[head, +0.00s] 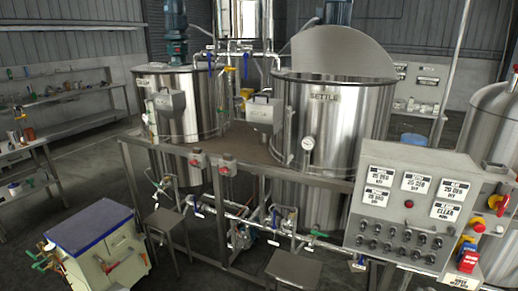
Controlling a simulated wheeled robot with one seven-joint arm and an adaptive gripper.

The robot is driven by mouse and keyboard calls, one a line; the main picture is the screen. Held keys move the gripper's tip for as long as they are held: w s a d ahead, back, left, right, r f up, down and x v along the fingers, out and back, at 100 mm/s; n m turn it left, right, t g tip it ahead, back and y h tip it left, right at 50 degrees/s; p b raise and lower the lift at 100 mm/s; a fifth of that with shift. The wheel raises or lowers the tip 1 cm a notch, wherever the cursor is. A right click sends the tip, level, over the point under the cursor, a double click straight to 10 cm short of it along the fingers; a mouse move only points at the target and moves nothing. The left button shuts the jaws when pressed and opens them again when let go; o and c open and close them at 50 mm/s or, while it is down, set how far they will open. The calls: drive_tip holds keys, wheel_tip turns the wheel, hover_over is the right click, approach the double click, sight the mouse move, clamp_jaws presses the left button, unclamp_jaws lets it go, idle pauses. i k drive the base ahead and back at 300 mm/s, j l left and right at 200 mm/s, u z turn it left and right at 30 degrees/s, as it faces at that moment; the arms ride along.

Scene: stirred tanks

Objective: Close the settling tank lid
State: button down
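The settling tank (332,125) is a tall shiny steel cylinder labelled "SETTLE" near its rim, right of centre in the head view. Its lid (345,48) is a pale grey half-round plate standing raised and tilted up above the tank's rim. The tank's top is open in front of the lid. The lid's hinge cannot be made out. A round dial gauge (308,143) sits on the tank's front left. My gripper is not in view.
A second steel tank (190,115) with a blue-green motor (175,30) stands to the left. A railing (255,172) with pipes and valves runs in front. A grey control panel (405,200) stands front right. Stools and a blue-topped cabinet (95,225) occupy the front left floor.

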sight(326, 49)
drive_tip(key=i+j+u, duration=0.2)
drive_tip(key=i+u, duration=0.25)
drive_tip(key=i, duration=0.15)
drive_tip(key=i+u, duration=0.45)
drive_tip(key=i, duration=0.15)
drive_tip(key=i+j+z, duration=0.3)
drive_tip(key=i+z, duration=0.15)
drive_tip(key=i+j+z, duration=0.4)
drive_tip(key=i+j, duration=0.05)
